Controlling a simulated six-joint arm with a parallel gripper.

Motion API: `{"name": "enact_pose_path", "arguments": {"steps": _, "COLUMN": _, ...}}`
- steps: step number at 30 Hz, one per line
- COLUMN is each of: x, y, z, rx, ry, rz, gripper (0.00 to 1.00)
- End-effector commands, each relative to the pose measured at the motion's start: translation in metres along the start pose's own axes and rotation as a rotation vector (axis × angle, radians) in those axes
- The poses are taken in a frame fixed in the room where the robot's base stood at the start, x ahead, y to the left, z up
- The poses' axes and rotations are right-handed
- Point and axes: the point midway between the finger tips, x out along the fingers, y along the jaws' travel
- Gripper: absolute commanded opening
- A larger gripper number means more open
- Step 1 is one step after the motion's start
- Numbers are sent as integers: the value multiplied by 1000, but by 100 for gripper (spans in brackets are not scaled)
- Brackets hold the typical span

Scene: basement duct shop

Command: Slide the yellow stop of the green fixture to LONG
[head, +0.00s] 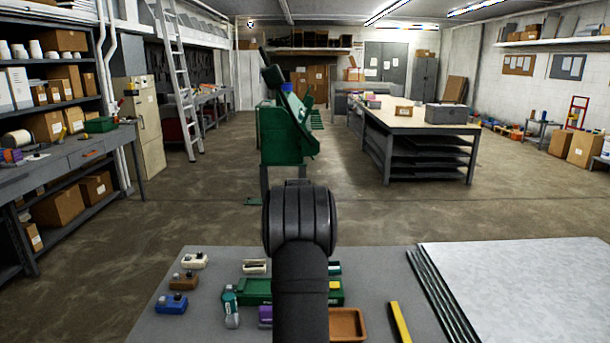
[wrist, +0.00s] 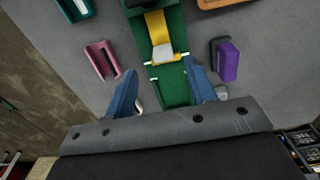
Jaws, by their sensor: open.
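The green fixture (head: 255,290) lies on the grey bench top, its middle hidden by my arm in the head view. In the wrist view the green fixture (wrist: 174,90) runs up the picture between my fingers. The yellow stop (wrist: 157,28) sits in its channel, with a pale grey block at its near end and white marks beside it. A small yellow patch (head: 335,285) shows on the fixture in the head view; I cannot tell if it is the stop. My gripper (wrist: 160,72) is open and empty, its blue fingers on either side of the fixture. No LONG label is readable.
A purple block (wrist: 228,62) lies right of the fixture and a pink bracket (wrist: 102,60) left of it. An orange-brown tray (head: 347,325), a yellow bar (head: 400,322) and stacked metal sheets (head: 520,285) are to the right. Small blocks, including a blue one (head: 171,304), lie left.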

Motion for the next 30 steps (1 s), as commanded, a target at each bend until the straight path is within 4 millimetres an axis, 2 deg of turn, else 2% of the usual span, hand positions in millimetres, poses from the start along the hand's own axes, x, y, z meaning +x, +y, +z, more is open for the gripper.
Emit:
{"name": "enact_pose_path", "arguments": {"steps": 6, "x": 0, "y": 0, "z": 0, "rx": 0, "ry": 0, "rz": 0, "gripper": 51}}
{"name": "enact_pose_path", "arguments": {"steps": 8, "x": 0, "y": 0, "z": 0, "rx": 1, "ry": 0, "rz": 0, "gripper": 41}}
{"name": "enact_pose_path", "arguments": {"steps": 14, "x": 1, "y": -4, "z": -10, "rx": 105, "ry": -42, "rz": 9, "gripper": 2}}
{"name": "enact_pose_path", "arguments": {"steps": 15, "x": 2, "y": -5, "z": -13, "rx": 153, "ry": -59, "rz": 15, "gripper": 0}}
{"name": "enact_pose_path", "arguments": {"steps": 23, "x": 5, "y": -18, "z": -41, "rx": 545, "ry": -186, "rz": 113, "gripper": 0}}
{"name": "enact_pose_path", "arguments": {"steps": 30, "x": 4, "y": -29, "z": -68, "rx": 897, "ry": -244, "rz": 274, "gripper": 0}}
